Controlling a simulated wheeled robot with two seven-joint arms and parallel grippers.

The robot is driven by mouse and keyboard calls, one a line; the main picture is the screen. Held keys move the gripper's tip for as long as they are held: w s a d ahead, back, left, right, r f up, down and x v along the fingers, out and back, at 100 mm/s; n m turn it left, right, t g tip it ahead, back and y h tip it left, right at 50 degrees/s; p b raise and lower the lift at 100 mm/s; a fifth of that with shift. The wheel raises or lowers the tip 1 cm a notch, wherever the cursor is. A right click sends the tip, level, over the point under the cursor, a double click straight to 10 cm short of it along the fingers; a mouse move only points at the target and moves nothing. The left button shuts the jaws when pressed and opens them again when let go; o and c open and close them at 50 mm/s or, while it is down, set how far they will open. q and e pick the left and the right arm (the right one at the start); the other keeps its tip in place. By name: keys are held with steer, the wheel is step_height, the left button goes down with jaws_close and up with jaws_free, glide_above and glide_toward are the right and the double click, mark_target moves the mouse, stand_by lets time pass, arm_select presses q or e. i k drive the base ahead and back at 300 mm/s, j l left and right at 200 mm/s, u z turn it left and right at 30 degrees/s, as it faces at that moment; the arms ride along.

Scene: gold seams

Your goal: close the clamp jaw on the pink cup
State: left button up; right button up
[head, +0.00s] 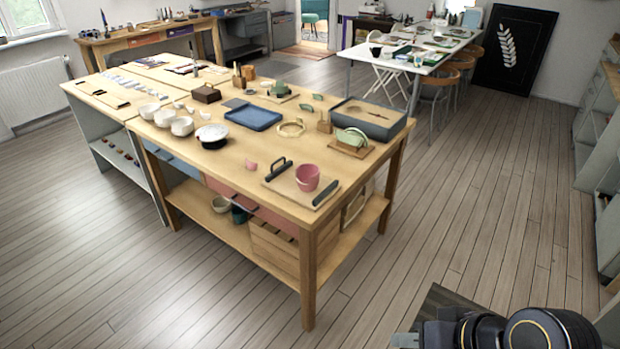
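The pink cup (307,178) stands upright on a light wooden board near the front corner of the big wooden table. A dark bar (326,193) lies at its right side, and a black handled piece (278,169) sits at the board's left; these look like the clamp's jaws. The black piece appears apart from the cup, while the bar's contact is too small to tell. My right gripper (425,337) shows only partly at the bottom edge, with my dark arm, far from the cup. Its fingers cannot be made out. My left gripper is out of view.
A small pink piece (250,165) lies left of the board. Behind it are a wooden ring (291,128), a blue tray (254,117), a grey box (385,127) and white bowls (182,126). The wooden floor (480,200) right of the table is clear.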

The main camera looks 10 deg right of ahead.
mark_target(274, 173)
steer(key=i+j, duration=0.2)
steer(key=i, duration=0.25)
steer(key=i+j+u, duration=0.1)
steer(key=i+j, duration=0.15)
steer(key=i, duration=0.2)
steer(key=i+j, duration=0.15)
steer(key=i, duration=0.35)
steer(key=i+j, duration=0.2)
steer(key=i, duration=0.25)
steer(key=u, duration=0.05)
